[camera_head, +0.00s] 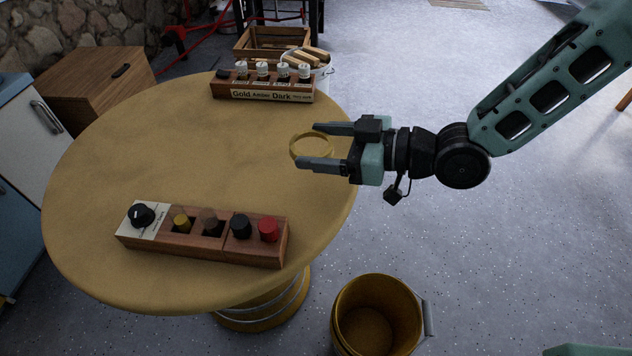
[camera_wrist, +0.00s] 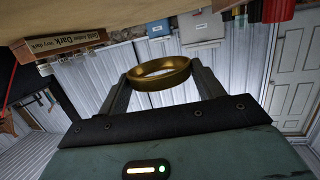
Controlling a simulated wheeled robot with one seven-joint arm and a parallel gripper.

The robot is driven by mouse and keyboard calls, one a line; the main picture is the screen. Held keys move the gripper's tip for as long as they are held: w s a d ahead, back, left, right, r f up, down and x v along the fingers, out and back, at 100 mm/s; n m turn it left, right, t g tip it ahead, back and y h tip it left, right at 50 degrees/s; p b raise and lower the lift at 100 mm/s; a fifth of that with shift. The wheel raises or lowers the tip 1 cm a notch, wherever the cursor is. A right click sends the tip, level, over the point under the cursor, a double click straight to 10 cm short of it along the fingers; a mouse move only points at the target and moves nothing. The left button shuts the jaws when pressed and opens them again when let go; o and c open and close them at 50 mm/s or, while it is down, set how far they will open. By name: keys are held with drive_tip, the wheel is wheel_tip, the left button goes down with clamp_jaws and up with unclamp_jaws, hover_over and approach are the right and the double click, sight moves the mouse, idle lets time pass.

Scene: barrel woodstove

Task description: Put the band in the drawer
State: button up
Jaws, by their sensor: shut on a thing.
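The band is a brass-coloured ring (camera_head: 294,152). It sits between the two grey fingers of my gripper (camera_head: 322,146), above the right part of the round table. In the wrist view the band (camera_wrist: 159,84) spans the gap between the fingertips, with a finger touching it on each side. My gripper is shut on it and points left in the head view. A brown wooden cabinet (camera_head: 95,88) stands at the upper left, with a small dark handle on its top; I cannot tell whether this is the drawer. No open drawer shows.
The round table (camera_head: 200,160) has a clear middle. A wooden block with knobs (camera_head: 205,235) lies at its front, and a labelled rack with bottles (camera_head: 262,84) at its back. A yellow bucket (camera_head: 377,318) stands on the floor. A white-and-blue cabinet (camera_head: 25,145) is at left.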

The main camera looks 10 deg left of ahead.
sight(321, 187)
wheel_tip(321, 187, down, 8)
drive_tip(key=shift+f+b, duration=0.25)
drive_tip(key=shift+b, duration=0.3)
drive_tip(key=shift+f, duration=0.3)
drive_tip(key=o, duration=0.9)
drive_tip(key=shift+o, duration=0.2)
drive_tip(key=shift+r, duration=0.1)
